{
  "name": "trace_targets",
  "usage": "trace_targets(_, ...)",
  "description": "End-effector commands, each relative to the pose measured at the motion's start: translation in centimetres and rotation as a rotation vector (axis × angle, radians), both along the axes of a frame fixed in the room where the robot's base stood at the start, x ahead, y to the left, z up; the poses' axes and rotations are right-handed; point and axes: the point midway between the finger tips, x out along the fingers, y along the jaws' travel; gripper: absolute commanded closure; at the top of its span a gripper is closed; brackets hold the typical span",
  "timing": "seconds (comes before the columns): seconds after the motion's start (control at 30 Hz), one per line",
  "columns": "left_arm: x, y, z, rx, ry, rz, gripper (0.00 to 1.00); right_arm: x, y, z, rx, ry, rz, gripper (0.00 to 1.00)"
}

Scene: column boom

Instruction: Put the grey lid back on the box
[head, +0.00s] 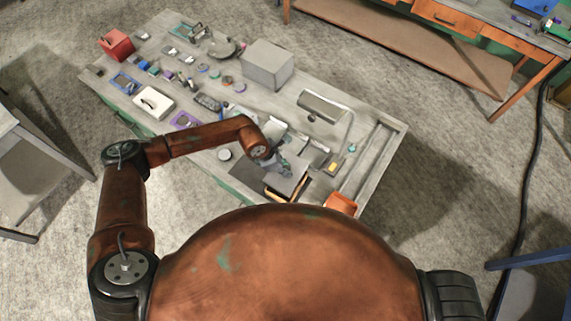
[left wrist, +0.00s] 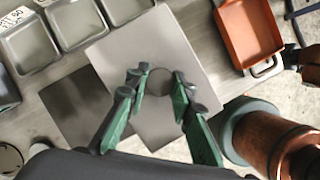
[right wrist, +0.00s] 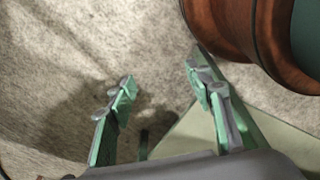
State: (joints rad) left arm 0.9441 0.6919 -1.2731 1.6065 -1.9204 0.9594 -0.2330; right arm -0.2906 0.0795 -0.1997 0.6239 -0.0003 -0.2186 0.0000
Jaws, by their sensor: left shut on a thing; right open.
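The grey lid (head: 292,184) is a flat square plate with a round knob in its middle. My left gripper (head: 281,168) is shut on that knob; in the left wrist view its fingers (left wrist: 158,88) stand on either side of it, and the lid (left wrist: 140,45) spreads out beneath. A box with a tan wooden edge (head: 272,193) shows at the bench's near edge, in front of and partly under the lid. Most of the box is hidden by the lid and my body. I cannot tell the gap between them. My right gripper (right wrist: 160,90) is open and empty, away from the bench.
A dark mat (head: 236,172) lies left of the lid. An orange tray (head: 341,203) is to its right, and grey trays (left wrist: 72,22) are behind it. A lamp (head: 325,106) and many small items crowd the bench. Below the right gripper is floor (right wrist: 50,60).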

Motion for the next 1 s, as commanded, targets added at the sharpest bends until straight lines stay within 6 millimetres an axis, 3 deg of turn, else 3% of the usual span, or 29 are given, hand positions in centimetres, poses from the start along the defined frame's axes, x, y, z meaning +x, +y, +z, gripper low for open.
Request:
trace_targets(0.3, -0.1, -0.1, -1.5, -0.001, 0.002, 0.006, 1.0, -2.4, -0.1, -0.9, -0.001, 0.029, -0.007, 0.53)
trace_targets(0.8, -0.1, 0.0, -6.1, 0.0, 0.001, 0.004, 1.0, -0.8, 0.0, -3.7, 0.0, 0.01, -0.002, 0.53)
trace_targets(1.0, 0.0, 0.0, -6.6, 0.0, 0.001, 0.004, 1.0, -0.9, 0.0, -4.2, 0.0, 0.011, -0.002, 0.53)
